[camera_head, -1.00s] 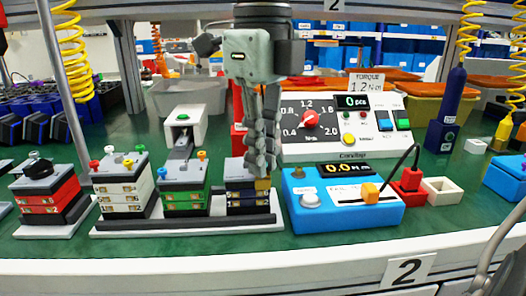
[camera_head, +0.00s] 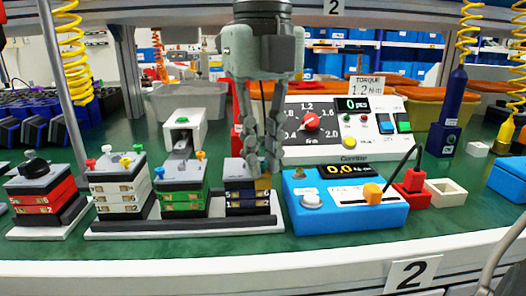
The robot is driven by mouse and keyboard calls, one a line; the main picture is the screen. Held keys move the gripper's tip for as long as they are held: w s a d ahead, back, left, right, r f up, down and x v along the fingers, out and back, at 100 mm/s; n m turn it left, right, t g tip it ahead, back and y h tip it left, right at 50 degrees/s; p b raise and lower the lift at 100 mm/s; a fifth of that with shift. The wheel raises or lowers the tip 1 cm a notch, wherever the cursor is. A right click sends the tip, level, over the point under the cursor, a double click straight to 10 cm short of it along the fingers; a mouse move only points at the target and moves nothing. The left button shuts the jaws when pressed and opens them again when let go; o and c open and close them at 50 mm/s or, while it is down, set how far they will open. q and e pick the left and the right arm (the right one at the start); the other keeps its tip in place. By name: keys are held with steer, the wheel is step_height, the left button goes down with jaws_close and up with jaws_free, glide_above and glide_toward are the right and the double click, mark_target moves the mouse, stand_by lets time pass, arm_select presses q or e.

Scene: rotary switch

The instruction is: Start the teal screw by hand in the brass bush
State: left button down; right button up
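My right gripper (camera_head: 262,168) hangs down from above over the block with blue layers (camera_head: 240,197), at the right end of the row. Its fingertips are low, close to the block's top. The fingers show a gap higher up, but whether the tips hold anything is too small to tell. A yellowish brass-coloured part (camera_head: 263,184) shows at the block's upper right; the brass bush is not clearly seen, with the fingers in front. My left gripper is not in view.
A white block (camera_head: 120,194) with coloured screws and a red block (camera_head: 42,200) stand to the left. A blue box with a display (camera_head: 345,215) is close on the right, before a white torque panel (camera_head: 330,150). Green table shows at the front.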

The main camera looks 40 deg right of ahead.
steer(key=o, duration=0.4)
steer(key=shift+c, duration=0.2)
steer(key=shift+r, duration=4)
